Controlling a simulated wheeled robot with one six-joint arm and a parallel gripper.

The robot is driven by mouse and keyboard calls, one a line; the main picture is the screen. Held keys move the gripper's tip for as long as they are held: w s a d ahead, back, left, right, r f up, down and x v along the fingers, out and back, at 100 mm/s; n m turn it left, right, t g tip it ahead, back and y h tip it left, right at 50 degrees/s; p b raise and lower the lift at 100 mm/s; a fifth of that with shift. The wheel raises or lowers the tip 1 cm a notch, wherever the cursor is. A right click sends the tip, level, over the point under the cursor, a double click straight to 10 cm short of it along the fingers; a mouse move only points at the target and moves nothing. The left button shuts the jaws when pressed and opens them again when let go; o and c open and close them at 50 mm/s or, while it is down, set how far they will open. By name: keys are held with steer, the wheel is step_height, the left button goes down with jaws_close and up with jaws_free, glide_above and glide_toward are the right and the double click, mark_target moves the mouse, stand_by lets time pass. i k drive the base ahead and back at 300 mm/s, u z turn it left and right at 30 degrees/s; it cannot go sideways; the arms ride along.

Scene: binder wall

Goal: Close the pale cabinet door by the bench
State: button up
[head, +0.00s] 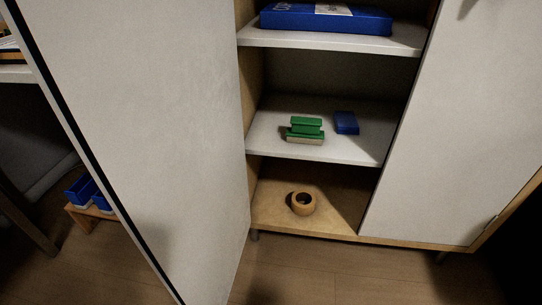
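The pale cabinet door (150,110) stands wide open on the left side of the head view, swung out towards me. Its dark-edged free side runs from the upper left down to the bottom of the picture. It hangs at the left side of the open cabinet bay. A second pale door (460,120) covers the right bay and looks shut. The bench cannot be told for sure; part of a table-like surface (17,73) shows at the far left, behind the open door. My gripper is not in view.
The open bay has white shelves (268,140) with a blue binder (325,19), a green-and-beige stacked item (305,131) and a small blue box (346,123). A wooden ring-like roll (303,203) sits on the bay floor. Blue bins (82,191) stand behind the door. Wooden floor (310,280) in front is clear.

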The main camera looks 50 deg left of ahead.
mark_target(147, 93)
steer(key=z, duration=0.35)
steer(key=k, duration=0.9)
steer(key=u, duration=1.85)
